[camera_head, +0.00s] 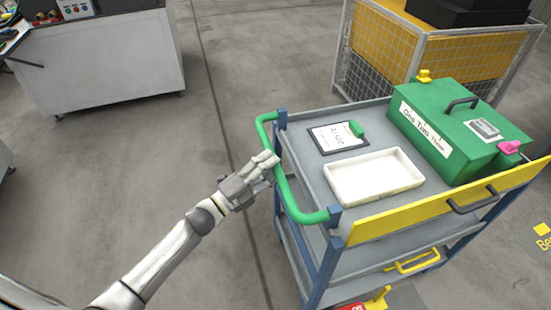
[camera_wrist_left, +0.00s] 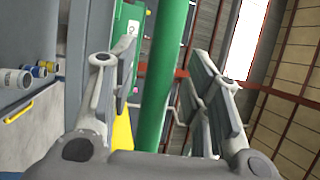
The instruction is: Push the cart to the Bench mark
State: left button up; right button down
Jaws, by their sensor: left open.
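The cart (camera_head: 345,215) is a grey, blue-framed trolley with shelves, standing right of centre in the head view. Its green push handle (camera_head: 290,196) runs along the left end. My left gripper (camera_head: 266,161) is at the handle's middle, open. In the left wrist view the green handle bar (camera_wrist_left: 166,70) passes between the spread fingers, with gaps visible on both sides. A yellow floor mark (camera_head: 542,229) starting "Be" is cut off at the right edge, beyond the cart's near side. My right gripper is out of view.
On the cart lie a green case (camera_head: 455,130), a white tray (camera_head: 372,176) and a clipboard (camera_head: 335,138). A yellow mesh cage (camera_head: 375,48) stands behind. A white cabinet (camera_head: 105,62) is at upper left. Floor left of the cart is clear.

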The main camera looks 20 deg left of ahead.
pick_arm(q)
jog(key=shift+x, duration=1.15)
grip_shut()
